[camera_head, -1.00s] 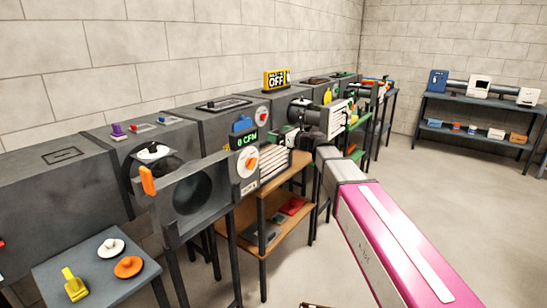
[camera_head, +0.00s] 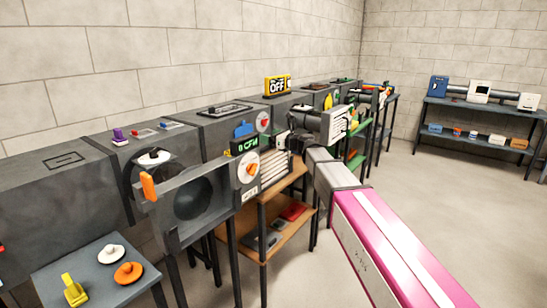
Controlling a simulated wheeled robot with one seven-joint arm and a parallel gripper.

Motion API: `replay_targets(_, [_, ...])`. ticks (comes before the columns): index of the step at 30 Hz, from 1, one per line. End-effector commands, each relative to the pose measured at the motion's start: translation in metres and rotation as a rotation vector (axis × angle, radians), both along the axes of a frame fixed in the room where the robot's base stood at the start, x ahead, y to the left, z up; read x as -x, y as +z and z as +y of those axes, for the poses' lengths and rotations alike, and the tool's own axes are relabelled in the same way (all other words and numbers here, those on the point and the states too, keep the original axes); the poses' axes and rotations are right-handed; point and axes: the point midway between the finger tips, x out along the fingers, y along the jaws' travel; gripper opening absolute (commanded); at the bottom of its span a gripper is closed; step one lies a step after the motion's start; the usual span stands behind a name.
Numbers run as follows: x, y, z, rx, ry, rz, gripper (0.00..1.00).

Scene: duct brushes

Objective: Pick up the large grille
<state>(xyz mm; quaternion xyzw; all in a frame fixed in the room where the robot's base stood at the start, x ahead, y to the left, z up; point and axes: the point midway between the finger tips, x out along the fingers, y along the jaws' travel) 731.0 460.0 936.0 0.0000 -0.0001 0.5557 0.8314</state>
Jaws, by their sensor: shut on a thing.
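The large grille (camera_head: 275,168) is a pale panel with horizontal slats. It stands upright at the front of the duct row, above the wooden stand, just right of a panel with an orange dial (camera_head: 249,168). My gripper (camera_head: 287,143) is dark and small in view, at the grille's upper right edge, reached by my pink and grey arm from the right. It is shut on the grille. The fingertips and the exact contact are hard to make out. Whether the grille is clear of its support cannot be told.
A green "CFM" display (camera_head: 247,145) sits just left of my gripper. A dark framed plate with an orange handle (camera_head: 148,187) stands left. A small table (camera_head: 85,284) holds knobs and a yellow piece. A louvred unit (camera_head: 335,122) is behind my wrist. Open floor lies right.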

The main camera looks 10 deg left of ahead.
Motion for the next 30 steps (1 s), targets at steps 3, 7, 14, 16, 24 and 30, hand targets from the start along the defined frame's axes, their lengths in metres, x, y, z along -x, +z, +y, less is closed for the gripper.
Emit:
replay_targets(3, [0.0,0.001,0.0,0.0,0.0,0.0,0.45])
replay_targets(7, [0.0,0.006,0.0,-0.001,0.0,-0.001,0.45])
replay_targets(14, [0.0,0.027,0.0,-0.001,0.0,-0.001,0.45])
replay_targets(16, [0.0,0.037,0.0,0.0,0.0,-0.003,0.45])
replay_targets(24, [-0.001,0.078,0.0,-0.001,0.0,-0.002,0.45])
replay_targets(30, [-0.001,0.114,0.0,-0.001,0.0,-0.003,0.45])
